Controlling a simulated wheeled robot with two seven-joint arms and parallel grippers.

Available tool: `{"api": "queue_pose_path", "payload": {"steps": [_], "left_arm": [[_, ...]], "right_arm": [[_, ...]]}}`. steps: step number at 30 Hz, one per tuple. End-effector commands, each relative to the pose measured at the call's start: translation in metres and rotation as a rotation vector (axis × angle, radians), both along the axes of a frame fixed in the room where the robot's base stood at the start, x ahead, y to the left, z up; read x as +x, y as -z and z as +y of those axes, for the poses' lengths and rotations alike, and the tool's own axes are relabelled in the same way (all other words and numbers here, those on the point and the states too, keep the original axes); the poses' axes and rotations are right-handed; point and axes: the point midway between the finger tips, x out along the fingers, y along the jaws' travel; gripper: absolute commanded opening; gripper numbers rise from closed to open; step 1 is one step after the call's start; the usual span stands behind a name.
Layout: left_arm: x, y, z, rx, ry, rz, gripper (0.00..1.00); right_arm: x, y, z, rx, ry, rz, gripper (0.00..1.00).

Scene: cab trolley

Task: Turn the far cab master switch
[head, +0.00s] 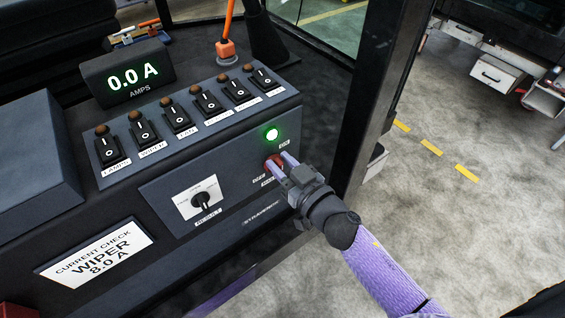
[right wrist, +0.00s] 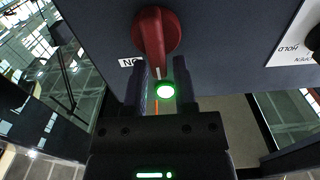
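The cab master switch is a red rotary knob (head: 271,164) on the front panel, beside OFF and ON labels and below a lit green lamp (head: 272,134). In the right wrist view the red knob (right wrist: 155,32) fills the top middle, its narrow end toward my fingers and near the ON label (right wrist: 131,62). My right gripper (head: 281,166) is at the knob; its fingers (right wrist: 161,82) are apart, with the green lamp (right wrist: 165,91) showing between them. I cannot tell whether they touch the knob. My left gripper is not in view.
A row of several black rocker switches (head: 175,116) runs above the panel, with an amps display (head: 128,76) reading 0.0 A. A dark post (head: 388,95) stands right of the panel.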

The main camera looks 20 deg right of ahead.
Motion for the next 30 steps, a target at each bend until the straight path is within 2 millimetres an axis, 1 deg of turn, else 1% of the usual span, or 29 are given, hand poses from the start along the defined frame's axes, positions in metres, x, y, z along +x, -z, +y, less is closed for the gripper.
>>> {"api": "queue_pose_path", "payload": {"steps": [1, 2, 3, 12, 17, 23, 30], "left_arm": [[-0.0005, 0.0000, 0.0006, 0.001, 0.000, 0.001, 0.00], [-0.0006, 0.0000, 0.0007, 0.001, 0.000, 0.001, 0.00], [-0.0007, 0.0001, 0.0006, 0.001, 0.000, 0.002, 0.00], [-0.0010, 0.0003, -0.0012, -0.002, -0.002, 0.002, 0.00], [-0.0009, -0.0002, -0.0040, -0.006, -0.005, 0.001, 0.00], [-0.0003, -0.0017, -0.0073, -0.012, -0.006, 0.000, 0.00], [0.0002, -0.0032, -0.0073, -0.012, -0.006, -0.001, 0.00]], "right_arm": [[-0.0002, 0.0006, -0.0001, -0.001, 0.000, 0.002, 0.10], [-0.0002, 0.0007, -0.0001, -0.001, 0.000, 0.002, 0.04], [-0.0003, 0.0008, -0.0001, -0.001, 0.000, 0.002, 0.00], [-0.0010, 0.0029, -0.0002, -0.004, 0.001, 0.006, 0.00], [-0.0016, 0.0038, 0.0007, -0.034, 0.001, -0.002, 0.00], [-0.0030, 0.0051, 0.0032, -0.140, 0.001, -0.037, 0.00], [-0.0052, 0.0074, 0.0081, -0.342, 0.001, -0.108, 0.00]]}}
